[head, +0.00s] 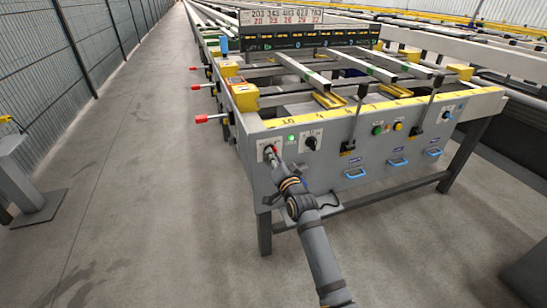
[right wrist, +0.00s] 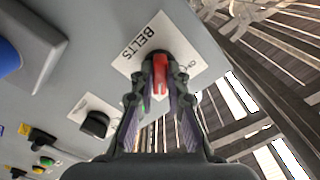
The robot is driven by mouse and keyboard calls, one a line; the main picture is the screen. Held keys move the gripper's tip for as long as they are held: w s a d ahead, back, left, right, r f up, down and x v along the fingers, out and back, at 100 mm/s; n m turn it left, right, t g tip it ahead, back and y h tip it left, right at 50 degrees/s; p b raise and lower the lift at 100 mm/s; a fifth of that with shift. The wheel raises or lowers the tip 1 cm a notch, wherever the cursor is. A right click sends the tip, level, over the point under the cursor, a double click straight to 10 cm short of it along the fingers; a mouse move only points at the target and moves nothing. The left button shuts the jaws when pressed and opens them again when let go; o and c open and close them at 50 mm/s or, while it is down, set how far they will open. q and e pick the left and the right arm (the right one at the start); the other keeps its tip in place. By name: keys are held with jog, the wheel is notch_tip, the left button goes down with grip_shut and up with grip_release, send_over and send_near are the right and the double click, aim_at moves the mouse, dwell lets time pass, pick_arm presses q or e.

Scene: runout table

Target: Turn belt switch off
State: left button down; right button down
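The belt switch (right wrist: 160,74) shows in the right wrist view as a red-handled knob on a white plate lettered BELTS (right wrist: 143,42). In the head view its plate (head: 266,146) is at the left end of the grey front panel. My right gripper (head: 273,155) reaches up to it from below. In the right wrist view the right gripper's fingertips (right wrist: 161,82) lie on both sides of the red handle and appear closed on it. The fingertips partly hide the knob and the small lettering beside it. My left gripper is in neither view.
A green light (head: 291,138) and a black rotary switch (head: 311,143) are just right of the belt switch. Further right are green (head: 378,129) and yellow (head: 398,126) buttons and blue handles (head: 355,173). Red-tipped levers (head: 202,119) stick out on the left.

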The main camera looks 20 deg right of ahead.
pick_arm(q)
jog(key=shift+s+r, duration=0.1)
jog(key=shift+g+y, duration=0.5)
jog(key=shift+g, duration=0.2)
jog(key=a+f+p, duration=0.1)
jog(key=p, duration=0.1)
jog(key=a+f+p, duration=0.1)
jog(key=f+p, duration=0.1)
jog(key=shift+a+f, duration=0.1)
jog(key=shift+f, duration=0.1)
pick_arm(e)
jog(key=n, duration=1.7)
jog(key=shift+d+n, duration=0.1)
jog(key=shift+n, duration=0.3)
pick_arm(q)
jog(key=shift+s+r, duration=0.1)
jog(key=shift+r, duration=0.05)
